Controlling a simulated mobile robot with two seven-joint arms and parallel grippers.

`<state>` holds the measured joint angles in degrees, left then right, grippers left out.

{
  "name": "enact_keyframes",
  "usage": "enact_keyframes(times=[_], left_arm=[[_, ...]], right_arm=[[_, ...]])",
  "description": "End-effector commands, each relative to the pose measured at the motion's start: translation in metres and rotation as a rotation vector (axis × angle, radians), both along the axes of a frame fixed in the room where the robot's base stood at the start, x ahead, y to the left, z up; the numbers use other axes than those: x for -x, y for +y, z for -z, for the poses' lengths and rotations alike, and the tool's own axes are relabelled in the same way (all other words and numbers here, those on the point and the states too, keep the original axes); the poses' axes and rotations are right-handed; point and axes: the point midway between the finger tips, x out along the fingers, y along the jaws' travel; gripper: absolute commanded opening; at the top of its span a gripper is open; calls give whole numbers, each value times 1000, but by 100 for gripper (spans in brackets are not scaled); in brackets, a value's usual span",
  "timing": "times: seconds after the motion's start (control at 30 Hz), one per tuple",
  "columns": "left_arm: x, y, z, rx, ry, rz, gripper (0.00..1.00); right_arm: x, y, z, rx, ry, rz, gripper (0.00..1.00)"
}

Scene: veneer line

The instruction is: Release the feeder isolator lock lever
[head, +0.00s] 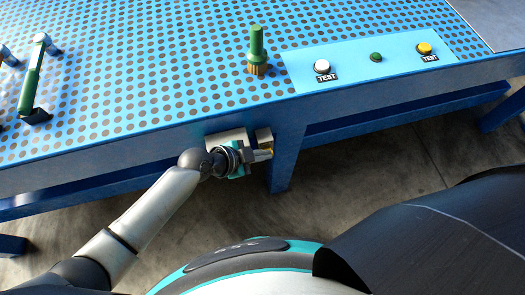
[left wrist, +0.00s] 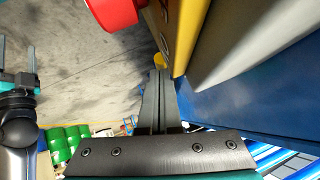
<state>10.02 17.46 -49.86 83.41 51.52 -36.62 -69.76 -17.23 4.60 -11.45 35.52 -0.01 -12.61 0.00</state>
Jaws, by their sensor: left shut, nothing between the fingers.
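My left gripper (head: 264,154) is at the front of the blue table, beside a grey box (head: 228,138) and a small pale block (head: 264,136) at the table leg. In the left wrist view its fingers (left wrist: 159,80) are shut with nothing between them. Their tips are close to a small yellow piece (left wrist: 160,63) and beside a yellow-edged grey housing (left wrist: 192,35). A red rounded part (left wrist: 112,12) shows at the top left of that view. I cannot tell which part is the lock lever. My right gripper (left wrist: 17,60) appears open at the left edge there.
The perforated blue table (head: 150,85) carries a green-handled brush (head: 257,48), a green lever (head: 34,78) and a panel with a white button (head: 321,66), a green button (head: 376,57) and a yellow button (head: 424,48). Green containers (left wrist: 70,143) stand beyond. Concrete floor (head: 340,175) is open below.

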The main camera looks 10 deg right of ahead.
Motion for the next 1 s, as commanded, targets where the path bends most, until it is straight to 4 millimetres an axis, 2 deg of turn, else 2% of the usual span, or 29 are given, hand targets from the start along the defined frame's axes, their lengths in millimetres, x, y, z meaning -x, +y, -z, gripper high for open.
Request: enact_keyframes(times=[0.47,0.93,1.0], left_arm=[[6,0,6,-4,-104,2,0],[16,-1,23,-14,-415,2,0],[15,0,24,-15,-418,2,0]], right_arm=[[0,0,7,0,0,0,67],[-1,0,23,0,-1,0,67],[-1,0,24,0,-1,0,67]])
